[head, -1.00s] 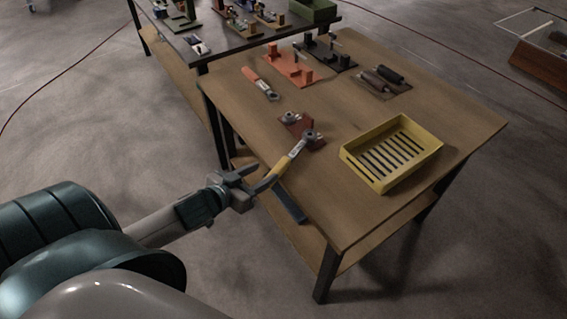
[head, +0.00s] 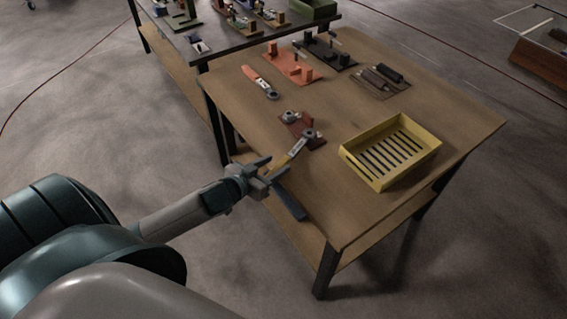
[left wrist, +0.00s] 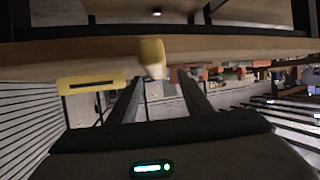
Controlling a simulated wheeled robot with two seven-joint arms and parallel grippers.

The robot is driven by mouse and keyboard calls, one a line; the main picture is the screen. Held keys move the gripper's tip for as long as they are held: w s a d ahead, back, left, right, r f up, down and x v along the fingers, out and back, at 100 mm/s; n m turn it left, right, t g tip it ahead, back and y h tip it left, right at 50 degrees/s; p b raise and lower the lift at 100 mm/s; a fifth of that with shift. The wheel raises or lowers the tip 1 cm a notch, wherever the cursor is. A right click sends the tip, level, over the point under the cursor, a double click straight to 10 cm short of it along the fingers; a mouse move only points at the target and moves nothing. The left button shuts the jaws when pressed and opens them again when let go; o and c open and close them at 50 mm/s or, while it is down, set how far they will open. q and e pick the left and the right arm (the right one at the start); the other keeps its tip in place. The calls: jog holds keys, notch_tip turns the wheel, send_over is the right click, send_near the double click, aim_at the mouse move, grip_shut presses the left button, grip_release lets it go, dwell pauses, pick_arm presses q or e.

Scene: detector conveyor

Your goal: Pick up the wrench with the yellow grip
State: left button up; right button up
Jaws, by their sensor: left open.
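The wrench with the yellow grip (head: 293,152) lies near the left edge of the wooden table, its metal head on a dark red fixture (head: 309,135). My left gripper (head: 266,168) is open at the grip end, which it partly hides in the head view. In the left wrist view the yellow grip (left wrist: 151,58) shows end-on, just ahead of and between the fingertips of my left gripper (left wrist: 160,84). I cannot tell whether a finger touches it. My right gripper is not in view.
A yellow slotted tray (head: 350,160) stands on the table (head: 355,105) to the right. An orange-handled wrench (head: 258,80) and several fixtures lie toward the back. A dark blue-handled tool (head: 290,203) lies at the table's near left edge. A darker table stands behind.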

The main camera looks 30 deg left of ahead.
aim_at(282, 161)
pick_arm(q)
jog(key=shift+w+d+f+p, duration=0.15)
jog(key=shift+w+p, duration=0.25)
jog(key=shift+w, duration=0.35)
jog(key=shift+p+x, duration=0.35)
jog(key=shift+x, duration=1.35)
jog(key=shift+f, duration=0.15)
grip_shut()
